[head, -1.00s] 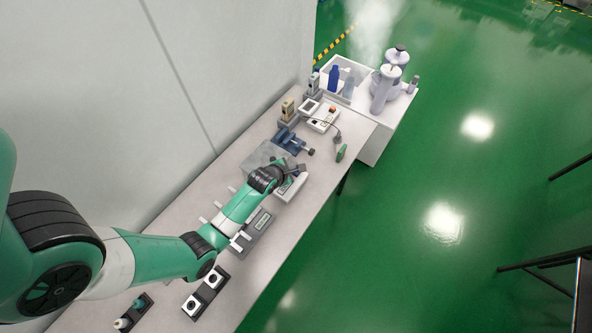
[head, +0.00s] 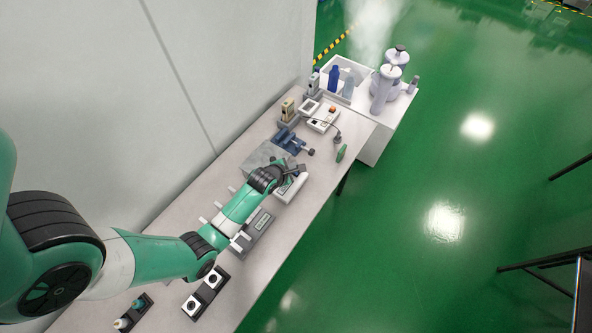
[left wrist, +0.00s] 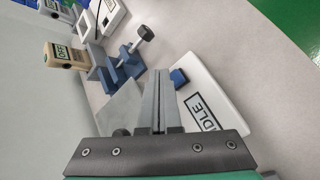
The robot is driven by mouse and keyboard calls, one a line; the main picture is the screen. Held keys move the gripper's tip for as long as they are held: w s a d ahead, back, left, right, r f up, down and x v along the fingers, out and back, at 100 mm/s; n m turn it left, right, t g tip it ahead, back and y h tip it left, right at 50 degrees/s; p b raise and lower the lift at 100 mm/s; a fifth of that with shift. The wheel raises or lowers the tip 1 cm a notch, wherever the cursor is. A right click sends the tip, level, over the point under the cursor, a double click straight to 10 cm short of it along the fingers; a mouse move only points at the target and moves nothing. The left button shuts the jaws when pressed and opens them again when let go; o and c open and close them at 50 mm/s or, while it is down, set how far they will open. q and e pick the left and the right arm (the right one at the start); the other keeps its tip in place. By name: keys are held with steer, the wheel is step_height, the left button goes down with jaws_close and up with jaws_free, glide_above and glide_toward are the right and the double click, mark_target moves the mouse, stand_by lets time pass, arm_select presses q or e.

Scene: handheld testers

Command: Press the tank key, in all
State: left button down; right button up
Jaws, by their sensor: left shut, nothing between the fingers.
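A white tester (left wrist: 215,100) lies on the bench under my left gripper, its display reading IDLE. It also shows partly in the head view (head: 291,190), half covered by my wrist. A blue key (left wrist: 179,77) stands on its top face. My left gripper (left wrist: 160,72) is shut and empty. Its fingertips appear just left of the blue key in the left wrist view; I cannot tell whether they touch it. In the head view the left gripper (head: 302,168) is over the tester's far end. No label naming a tank key is readable. My right gripper is not in view.
A blue clamp (left wrist: 125,65) and a grey block (left wrist: 120,108) sit close by. Tan (left wrist: 66,56) and grey units read OFF. A white device with an orange button (head: 323,117) stands farther back. The bench's front edge is near the tester.

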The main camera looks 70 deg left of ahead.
mark_target(294, 176)
arm_select(q)
steer(key=shift+f, duration=0.1)
stand_by(0.3)
steer(key=shift+f+b, duration=0.35)
steer(key=shift+f+b, duration=0.45)
steer(key=shift+f, duration=0.1)
stand_by(0.5)
stand_by(0.4)
steer(key=shift+r+p, duration=0.95)
step_height(294, 176, up, 5)
steer(key=p, duration=0.4)
steer(key=shift+p, duration=0.4)
